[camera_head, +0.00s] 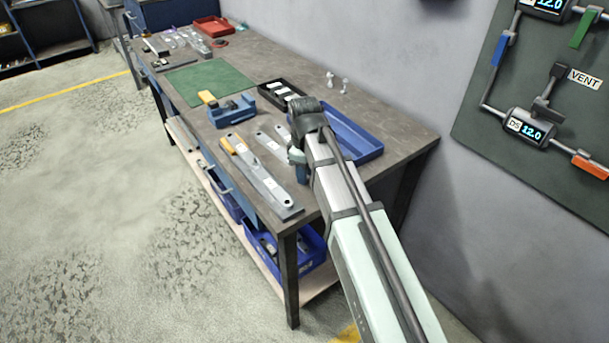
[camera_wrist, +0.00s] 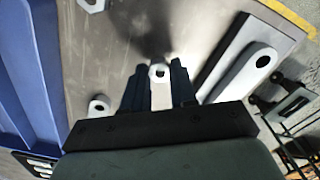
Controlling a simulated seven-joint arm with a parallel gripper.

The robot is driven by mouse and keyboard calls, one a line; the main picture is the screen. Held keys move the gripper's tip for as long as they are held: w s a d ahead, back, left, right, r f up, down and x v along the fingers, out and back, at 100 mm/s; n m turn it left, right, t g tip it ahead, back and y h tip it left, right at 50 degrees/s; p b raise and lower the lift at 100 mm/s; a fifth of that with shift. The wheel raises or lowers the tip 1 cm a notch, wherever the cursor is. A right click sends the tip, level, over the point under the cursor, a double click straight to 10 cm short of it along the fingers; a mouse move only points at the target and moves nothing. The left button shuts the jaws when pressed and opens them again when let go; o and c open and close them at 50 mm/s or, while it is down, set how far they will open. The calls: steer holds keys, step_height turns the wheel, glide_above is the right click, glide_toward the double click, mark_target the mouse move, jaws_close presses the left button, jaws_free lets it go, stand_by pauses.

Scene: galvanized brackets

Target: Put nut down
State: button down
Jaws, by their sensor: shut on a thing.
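In the head view my arm hides the nut and most of the gripper. A pale bracket end with a hole (camera_wrist: 255,64) lies to the right of the gripper, and another bracket end (camera_wrist: 98,106) shows to its left.
A blue tray (camera_head: 370,155) stands along the wall side of the bench. Long grey brackets (camera_head: 262,181) lie near the front edge. A blue vise (camera_head: 232,112), a black tray with pale pieces (camera_head: 262,88) and a green mat (camera_head: 207,82) are farther back.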

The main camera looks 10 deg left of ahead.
steer(key=shift+f, duration=0.65)
steer(key=shift+f, duration=0.15)
steer(key=c, duration=0.9)
jaws_free()
step_height(320, 180, up, 12)
